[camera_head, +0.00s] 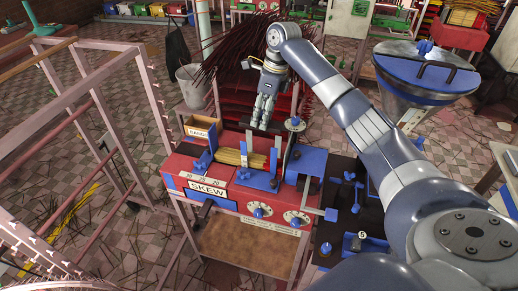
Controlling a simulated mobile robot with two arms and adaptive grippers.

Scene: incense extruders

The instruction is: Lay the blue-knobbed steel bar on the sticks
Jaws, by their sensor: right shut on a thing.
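The sticks (236,158) lie as a tan bundle in the trough of the red and blue machine (200,180) marked "SKEW". My right gripper (263,122) points down above and behind the sticks, its fingers closed. A dark bar (278,131) extends sideways just under the fingertips; it appears to be the steel bar they hold. Its blue knob is not clear, apparently covered by the fingers. The bar looks apart from the sticks, but the exact gap cannot be told. My left gripper is out of view.
Upright posts and a blue block (307,160) stand right of the trough. A small wooden box (201,130) is at its back left. Dark red sticks (232,50) fan out behind. A blue-topped steel hopper (425,72) is at the right, pink racks at the left.

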